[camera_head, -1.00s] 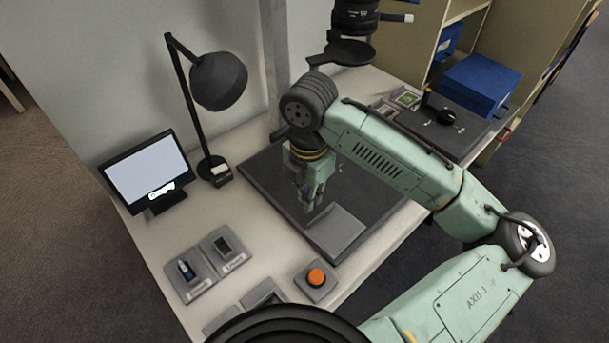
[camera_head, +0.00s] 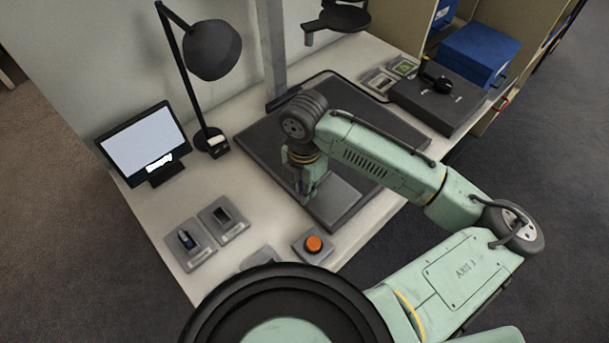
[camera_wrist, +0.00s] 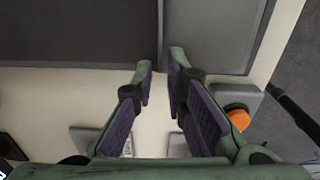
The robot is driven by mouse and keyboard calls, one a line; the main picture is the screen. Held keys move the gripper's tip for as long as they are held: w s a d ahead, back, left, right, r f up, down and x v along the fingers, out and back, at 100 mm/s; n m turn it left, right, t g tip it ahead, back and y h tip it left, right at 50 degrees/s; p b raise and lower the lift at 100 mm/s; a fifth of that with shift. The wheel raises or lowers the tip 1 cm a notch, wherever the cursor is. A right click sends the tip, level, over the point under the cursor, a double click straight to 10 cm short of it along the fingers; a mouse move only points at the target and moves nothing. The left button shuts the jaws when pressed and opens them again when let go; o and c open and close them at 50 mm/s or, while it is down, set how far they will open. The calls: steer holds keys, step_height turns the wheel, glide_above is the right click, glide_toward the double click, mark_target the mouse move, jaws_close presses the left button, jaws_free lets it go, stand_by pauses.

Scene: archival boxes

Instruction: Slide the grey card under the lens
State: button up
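The grey card (camera_head: 341,201) is a flat slab at the front edge of the dark base board (camera_head: 262,146). In the wrist view the card (camera_wrist: 212,32) fills the upper right, beside the darker board (camera_wrist: 70,28). My gripper (camera_head: 303,197) is low at the card's left side in the head view. In the wrist view its fingers (camera_wrist: 160,66) are apart and empty, around the line of the card's left edge near its corner; contact cannot be told. A black round fitting (camera_head: 343,18) hangs at the top, by the column; the lens itself is out of view.
An orange button (camera_head: 314,243) sits in front of the card. Two grey holders (camera_head: 190,245) lie at the front left. A monitor (camera_head: 145,147) and black lamp (camera_head: 211,50) stand at left. A dark box with a knob (camera_head: 437,100) is at back right.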

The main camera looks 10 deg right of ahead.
steer(key=shift+f, duration=0.65)
steer(key=shift+c, duration=0.3)
jaws_close()
steer(key=shift+w, duration=0.15)
